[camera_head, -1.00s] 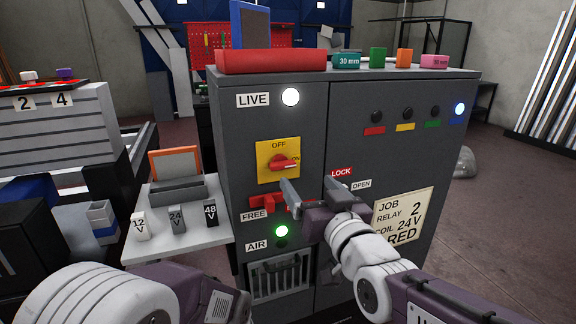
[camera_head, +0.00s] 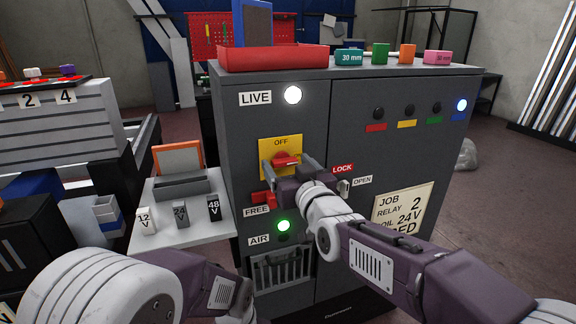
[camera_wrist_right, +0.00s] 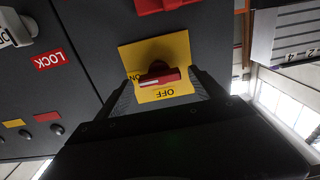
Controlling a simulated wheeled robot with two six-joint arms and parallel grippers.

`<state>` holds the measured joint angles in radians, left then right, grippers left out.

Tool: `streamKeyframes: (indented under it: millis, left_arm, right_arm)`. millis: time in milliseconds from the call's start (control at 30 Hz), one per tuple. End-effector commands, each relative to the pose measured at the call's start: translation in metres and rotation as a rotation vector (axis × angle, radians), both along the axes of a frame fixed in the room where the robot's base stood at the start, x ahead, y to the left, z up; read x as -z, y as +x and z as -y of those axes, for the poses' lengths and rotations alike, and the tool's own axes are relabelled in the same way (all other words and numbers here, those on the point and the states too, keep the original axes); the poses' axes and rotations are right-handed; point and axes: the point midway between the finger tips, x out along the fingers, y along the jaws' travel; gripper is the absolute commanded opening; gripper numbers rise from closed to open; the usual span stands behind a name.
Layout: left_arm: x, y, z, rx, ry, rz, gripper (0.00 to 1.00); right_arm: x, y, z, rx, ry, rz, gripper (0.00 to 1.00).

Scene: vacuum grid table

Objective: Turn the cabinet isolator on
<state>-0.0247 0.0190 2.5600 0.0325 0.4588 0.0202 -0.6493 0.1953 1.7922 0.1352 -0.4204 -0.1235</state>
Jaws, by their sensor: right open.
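The cabinet isolator is a red rotary handle (camera_head: 284,159) on a yellow plate (camera_head: 268,146) on the grey cabinet front, under the lit LIVE lamp (camera_head: 293,95). OFF is printed at the plate's top. My right gripper (camera_head: 286,164) is open in front of the plate, its fingers to either side of the handle; the gripper hides the plate's lower right. In the right wrist view the handle (camera_wrist_right: 160,78) shows between the open fingers, with OFF and ON lettering on the plate (camera_wrist_right: 175,47); contact cannot be told. My left arm is at the lower left; its gripper is out of view.
Below the isolator is a red FREE/LOCK slide (camera_head: 262,199), partly hidden by my right gripper, and a lit green AIR lamp (camera_head: 284,225). A red tray (camera_head: 275,58) sits on top of the cabinet. A side shelf (camera_head: 185,236) holds several relays at left.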

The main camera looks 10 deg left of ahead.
Motion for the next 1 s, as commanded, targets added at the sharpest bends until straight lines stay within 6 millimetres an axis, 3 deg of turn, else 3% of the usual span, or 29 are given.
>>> streamKeyframes:
  millis: [133, 367, 833, 867, 900, 1000]
  left_arm:
    - [0.0, 0.0, 0.0, 0.0, 0.0, 0.0, 0.4]
    - [0.0, 0.0, 0.0, 0.0, 0.0, 0.0, 0.4]
    - [-0.001, 0.0, 0.0, 0.0, 0.0, 0.0, 0.4]
    - [-0.001, 0.0, 0.0, 0.0, 0.0, 0.0, 0.4]
    - [-0.001, 0.0, 0.0, 0.0, 0.0, 0.0, 0.4]
    - [-0.001, 0.0, 0.0, 0.0, 0.0, 0.0, 0.4]
  right_arm:
    - [0.0, -0.0002, 0.0001, 0.0, 0.0, 0.0, 0.79]
    - [0.0001, -0.0003, 0.0002, 0.0, 0.0, 0.0, 0.16]
    - [0.0003, -0.0006, 0.0, 0.0, -0.092, 0.061, 0.16]
    - [0.0003, -0.0006, 0.0, 0.0, -0.092, 0.061, 0.65]
    - [0.0004, -0.0006, -0.0001, 0.0, -0.092, 0.061, 0.76]
    - [0.0003, -0.0006, -0.0001, 0.0, -0.091, 0.06, 0.79]
